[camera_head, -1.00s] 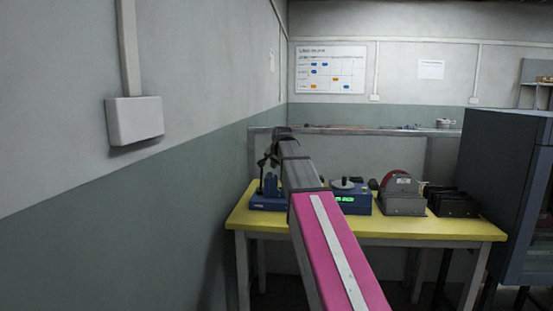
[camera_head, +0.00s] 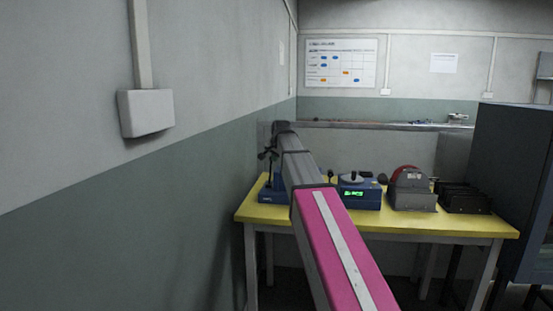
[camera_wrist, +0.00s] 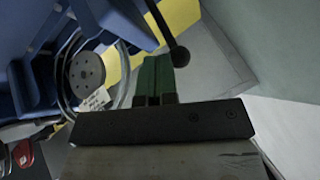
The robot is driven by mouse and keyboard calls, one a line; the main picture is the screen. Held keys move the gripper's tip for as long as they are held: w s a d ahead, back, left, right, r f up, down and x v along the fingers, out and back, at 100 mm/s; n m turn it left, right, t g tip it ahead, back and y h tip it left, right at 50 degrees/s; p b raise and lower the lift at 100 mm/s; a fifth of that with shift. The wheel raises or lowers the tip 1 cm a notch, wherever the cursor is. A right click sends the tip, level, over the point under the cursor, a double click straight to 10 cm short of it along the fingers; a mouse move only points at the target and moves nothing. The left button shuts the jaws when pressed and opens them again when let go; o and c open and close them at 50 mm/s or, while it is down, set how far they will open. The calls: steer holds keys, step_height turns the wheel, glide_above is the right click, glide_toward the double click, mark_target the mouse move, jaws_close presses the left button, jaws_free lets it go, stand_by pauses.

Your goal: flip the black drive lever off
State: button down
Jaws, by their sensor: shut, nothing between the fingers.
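The black lever (camera_wrist: 161,24) is a thin rod ending in a round black knob (camera_wrist: 180,57) in the wrist view. It slants beside a blue machine (camera_wrist: 50,35) with a grey disc (camera_wrist: 87,72). My gripper (camera_wrist: 153,72) has green fingers, shut together and empty. The knob appears just right of the fingertips; I cannot tell whether they touch. In the head view, the blue machine (camera_head: 270,195) stands at the left end of the yellow table, partly behind my arm. My gripper (camera_head: 267,157) shows dark and small above it.
The yellow table (camera_head: 420,222) also holds a blue device with a green display (camera_head: 358,194), a grey machine with a red wheel (camera_head: 411,192) and a black rack (camera_head: 463,198). A wall rises close on the left. A dark cabinet (camera_head: 510,180) stands at right.

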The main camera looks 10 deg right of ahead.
steer(key=w+a+f+n+g+h, duration=0.1)
steer(key=w+a+h, duration=0.2)
steer(key=a, duration=0.7)
steer(key=shift+w+f+n+g+h, duration=0.15)
steer(key=shift+n+g+h, duration=0.2)
steer(key=shift+h, duration=0.45)
steer(key=s+d+v, duration=0.1)
steer(key=v, duration=1.1)
steer(key=shift+s+d, duration=0.15)
steer(key=shift+s, duration=0.05)
